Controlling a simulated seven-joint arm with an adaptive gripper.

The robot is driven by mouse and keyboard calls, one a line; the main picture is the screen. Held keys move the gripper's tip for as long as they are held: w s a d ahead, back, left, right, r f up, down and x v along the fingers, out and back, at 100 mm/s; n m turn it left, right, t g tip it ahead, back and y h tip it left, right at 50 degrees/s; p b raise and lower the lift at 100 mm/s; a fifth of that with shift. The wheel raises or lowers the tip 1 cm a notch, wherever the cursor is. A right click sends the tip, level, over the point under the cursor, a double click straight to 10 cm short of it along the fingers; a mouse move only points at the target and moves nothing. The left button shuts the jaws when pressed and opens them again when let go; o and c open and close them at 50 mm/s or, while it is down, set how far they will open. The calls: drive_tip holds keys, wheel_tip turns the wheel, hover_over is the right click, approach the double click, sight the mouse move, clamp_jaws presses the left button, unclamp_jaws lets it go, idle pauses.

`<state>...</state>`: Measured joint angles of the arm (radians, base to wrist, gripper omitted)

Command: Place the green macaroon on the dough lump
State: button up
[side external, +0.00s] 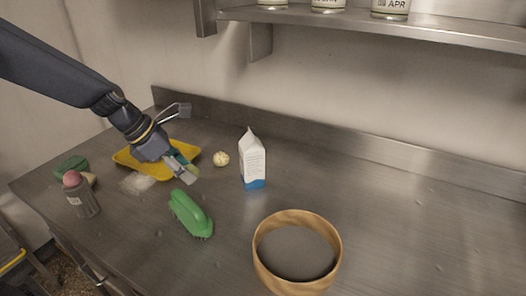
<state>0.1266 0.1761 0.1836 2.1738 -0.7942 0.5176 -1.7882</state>
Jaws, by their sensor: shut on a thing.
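My gripper (187,174) is over the right part of the yellow tray, pointing down and to the right. It is shut on a small green thing, which I take to be the green macaroon (193,170); the fingers hide most of it. A small pale, round lump (221,159), probably the dough lump, rests on the steel counter just right of the tray. My gripper is to the left of this lump and apart from it in the picture.
The yellow tray (122,157) has a clear crumpled item (137,183) at its front. A milk carton (253,163) stands right of the lump. The counter's right side is clear.

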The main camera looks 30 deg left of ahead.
drive_tip(key=s+a+r+n+y, duration=0.15)
drive_tip(key=s+a+n, duration=0.35)
drive_tip(key=a, duration=0.5)
drive_tip(key=s+a+r+n+y, duration=0.1)
drive_tip(key=s+a+n+y, duration=0.15)
drive_tip(key=s+a, duration=0.6)
drive_tip(key=s+a+r+n+y, duration=0.2)
drive_tip(key=s+a+n, duration=0.25)
drive_tip(key=a, duration=0.75)
approach(81, 173)
drive_tip(key=shift+w+a+f+t, duration=0.2)
drive_tip(key=shift+w+a+f, duration=0.05)
drive_tip(key=shift+w+f, duration=0.25)
drive_tip(key=shift+w+a+f+t, duration=0.2)
drive_tip(key=shift+w+a+f, duration=0.05)
drive_tip(key=shift+w+f, duration=0.25)
drive_tip(key=shift+w+a+f, duration=0.1)
drive_tip(key=shift+f, duration=0.8)
drive_tip(key=shift+w+a+f, duration=0.1)
drive_tip(key=shift+f, duration=0.8)
drive_tip(key=shift+d+f, duration=0.1)
drive_tip(key=shift+f, duration=0.05)
drive_tip(key=o, duration=0.8)
